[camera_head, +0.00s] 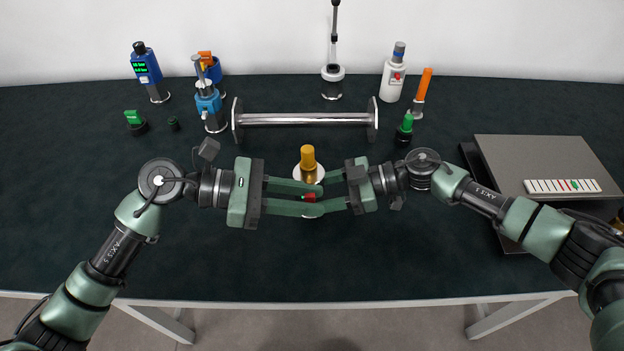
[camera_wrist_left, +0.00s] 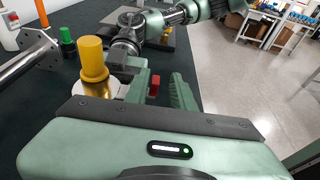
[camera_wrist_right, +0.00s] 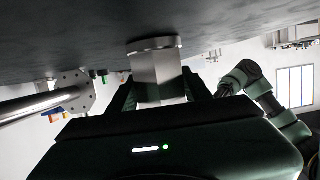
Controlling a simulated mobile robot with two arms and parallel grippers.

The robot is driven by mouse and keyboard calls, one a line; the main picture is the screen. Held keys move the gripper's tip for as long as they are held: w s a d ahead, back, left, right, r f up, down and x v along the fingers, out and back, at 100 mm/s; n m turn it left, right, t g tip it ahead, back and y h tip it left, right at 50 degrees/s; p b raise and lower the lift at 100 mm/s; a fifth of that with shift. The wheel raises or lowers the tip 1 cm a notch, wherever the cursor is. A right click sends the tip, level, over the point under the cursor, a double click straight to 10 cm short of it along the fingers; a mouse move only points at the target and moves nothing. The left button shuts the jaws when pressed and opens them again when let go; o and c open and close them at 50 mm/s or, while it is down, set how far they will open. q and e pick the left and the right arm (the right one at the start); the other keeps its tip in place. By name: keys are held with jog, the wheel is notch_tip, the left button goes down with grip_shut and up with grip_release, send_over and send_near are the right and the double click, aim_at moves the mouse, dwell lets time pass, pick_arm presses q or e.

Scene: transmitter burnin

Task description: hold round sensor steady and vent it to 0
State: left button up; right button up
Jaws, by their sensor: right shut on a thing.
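The round sensor (camera_head: 308,158) stands upright at mid-table, with a yellow cap on a pale metal round body. A small red part (camera_head: 309,197) shows at its near side. My right gripper (camera_head: 329,193) is shut on the sensor's body from the right; the silver body (camera_wrist_right: 158,75) shows between its fingers in the right wrist view. My left gripper (camera_head: 320,198) is open, its fingers reaching in from the left on either side of the red part. The left wrist view shows the yellow cap (camera_wrist_left: 92,58) and the red part (camera_wrist_left: 154,86). The sensor's reading is not visible.
A horizontal metal tube with end flanges (camera_head: 305,119) lies behind the sensor. Blue instruments (camera_head: 209,105) stand back left. The front table is clear.

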pick_arm(q)
jog(key=shift+w+a, duration=0.1)
dwell(0.4)
jog(key=shift+v, duration=2.45)
grip_shut()
jog(key=w+a+f+m+g+h, duration=0.1)
jog(key=w+a+m+g, duration=0.15)
jog(key=m, duration=0.75)
jog(key=w+a+m+g+h, duration=0.2)
jog(key=w+a+m, duration=0.15)
jog(key=m, duration=0.75)
jog(key=s+x, duration=0.1)
jog(key=x, duration=0.8)
jog(key=shift+f, duration=0.4)
